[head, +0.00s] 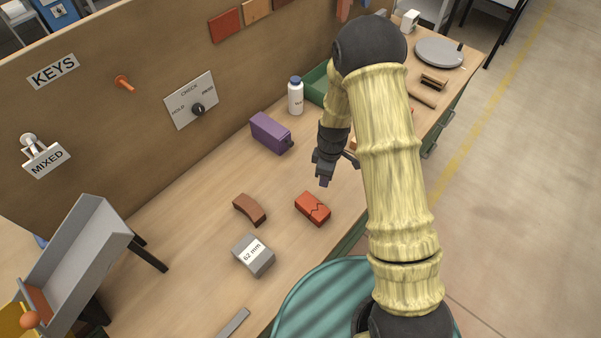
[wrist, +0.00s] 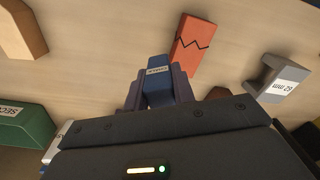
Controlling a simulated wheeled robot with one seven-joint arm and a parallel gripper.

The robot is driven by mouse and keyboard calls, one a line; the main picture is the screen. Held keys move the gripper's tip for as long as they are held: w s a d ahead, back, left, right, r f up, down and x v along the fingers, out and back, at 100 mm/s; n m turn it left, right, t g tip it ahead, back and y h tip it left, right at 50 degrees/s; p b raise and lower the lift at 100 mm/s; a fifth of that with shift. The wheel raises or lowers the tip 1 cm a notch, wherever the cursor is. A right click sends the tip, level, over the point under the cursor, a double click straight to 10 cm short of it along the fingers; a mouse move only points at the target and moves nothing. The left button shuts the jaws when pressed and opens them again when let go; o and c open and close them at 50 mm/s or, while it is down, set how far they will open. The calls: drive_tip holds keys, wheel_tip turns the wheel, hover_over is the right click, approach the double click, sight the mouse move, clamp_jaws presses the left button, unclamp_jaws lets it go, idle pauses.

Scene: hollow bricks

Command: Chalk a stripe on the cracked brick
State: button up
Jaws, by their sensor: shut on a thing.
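The cracked brick (head: 312,208) is orange-red with a dark zigzag crack across its top. It lies flat on the wooden bench, and it also shows in the wrist view (wrist: 190,50), just beyond the fingertips. My gripper (head: 325,180) is above the bench, up and slightly right of that brick in the head view. In the wrist view my gripper (wrist: 155,90) is shut on a blue piece, seemingly the chalk (wrist: 158,92), with a small white label too small to read surely. The held piece looks apart from the brick; its height above the bench is unclear.
A brown curved brick (head: 249,208) and a grey block marked 62 mm (head: 254,255) lie left of the cracked brick. A purple box (head: 271,132), a white bottle (head: 296,96) and a green tray (head: 316,84) stand behind. A grey chute (head: 75,255) stands at left.

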drive_tip(key=s+a+r+n+b, duration=0.1)
drive_tip(key=a+r+n, duration=0.1)
drive_tip(key=a+n, duration=0.5)
drive_tip(key=n, duration=0.6)
drive_tip(key=shift+a+r, duration=0.2)
drive_tip(key=shift+a, duration=0.05)
drive_tip(key=shift+f, duration=0.1)
